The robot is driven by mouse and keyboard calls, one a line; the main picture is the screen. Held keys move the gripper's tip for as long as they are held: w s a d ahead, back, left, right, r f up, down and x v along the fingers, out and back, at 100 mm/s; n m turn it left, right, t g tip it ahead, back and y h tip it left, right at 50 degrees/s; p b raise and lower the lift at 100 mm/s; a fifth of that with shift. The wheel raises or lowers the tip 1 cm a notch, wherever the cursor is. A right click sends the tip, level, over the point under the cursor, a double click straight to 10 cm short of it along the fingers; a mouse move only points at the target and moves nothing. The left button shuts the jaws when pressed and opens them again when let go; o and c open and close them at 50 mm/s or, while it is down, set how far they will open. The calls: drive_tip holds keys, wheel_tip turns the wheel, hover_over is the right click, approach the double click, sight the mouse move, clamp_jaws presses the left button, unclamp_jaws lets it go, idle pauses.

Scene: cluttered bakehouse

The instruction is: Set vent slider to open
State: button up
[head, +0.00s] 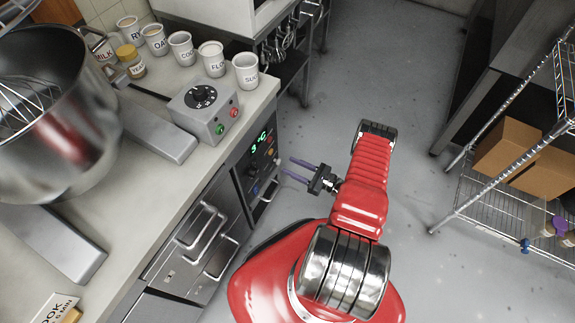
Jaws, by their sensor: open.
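The control panel (258,155) is on the dark front of the unit under the counter. It has a green lit display (260,141) and small knobs and buttons below it. A narrow pale-edged slot (267,197) low on this front may be the vent slider; its position and labels are too small to read. My gripper (287,166) is just right of the panel, over the floor in the picture. Its two thin purple-grey fingers are apart, empty and point left toward the panel. I cannot tell whether they touch it.
On the counter stand a grey control box (205,109) with a dial, several labelled white cups and a large steel mixer bowl (55,125). Metal handles (202,228) stick out from the cabinet front. A wire rack (500,205) with cardboard boxes stands right.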

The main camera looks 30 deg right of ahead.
drive_tip(key=v, duration=1)
drive_tip(key=shift+s+f, duration=0.1)
idle(0.3)
